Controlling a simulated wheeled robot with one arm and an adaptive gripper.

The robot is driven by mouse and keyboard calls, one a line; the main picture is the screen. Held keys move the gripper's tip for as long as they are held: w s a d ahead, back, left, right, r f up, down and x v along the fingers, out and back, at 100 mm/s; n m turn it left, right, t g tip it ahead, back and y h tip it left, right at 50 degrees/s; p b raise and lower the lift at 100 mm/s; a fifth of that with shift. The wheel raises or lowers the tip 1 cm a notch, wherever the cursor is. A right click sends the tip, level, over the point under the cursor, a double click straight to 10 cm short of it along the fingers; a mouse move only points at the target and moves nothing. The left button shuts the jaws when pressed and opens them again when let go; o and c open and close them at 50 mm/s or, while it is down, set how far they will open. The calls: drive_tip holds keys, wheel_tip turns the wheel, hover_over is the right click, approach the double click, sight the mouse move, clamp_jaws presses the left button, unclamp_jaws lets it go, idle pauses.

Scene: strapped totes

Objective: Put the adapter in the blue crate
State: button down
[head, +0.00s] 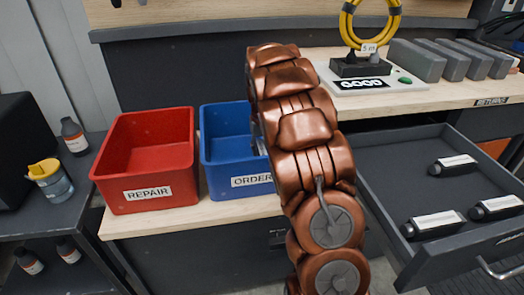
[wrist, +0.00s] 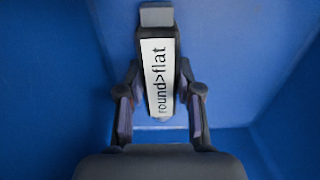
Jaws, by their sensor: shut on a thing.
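The blue crate (head: 225,150) is labelled ORDER and stands on the wooden bench, right of a red one. My copper-coloured arm hides its right part. In the wrist view my gripper (wrist: 160,110) is shut on an adapter (wrist: 158,75), a dark piece with a white label reading "round>flat". The blue walls and floor of the crate (wrist: 50,80) surround the adapter in that view. I cannot tell whether it touches the floor.
A red crate (head: 148,150) labelled REPAIR stands left of the blue one. An open drawer (head: 400,180) at right holds several dark labelled pieces (head: 435,223). A GOOD-labelled tester (head: 362,80) with a yellow cable stands behind. A side shelf at left holds bottles (head: 50,180).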

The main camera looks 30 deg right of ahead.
sight(262, 149)
drive_tip(key=shift+f, duration=0.6)
drive_tip(key=c, duration=0.8)
unclamp_jaws()
drive_tip(key=shift+o, duration=0.2)
drive_tip(key=shift+r, duration=0.1)
wheel_tip(262, 149, up, 13)
drive_tip(key=p, duration=0.2)
drive_tip(key=shift+p, duration=0.35)
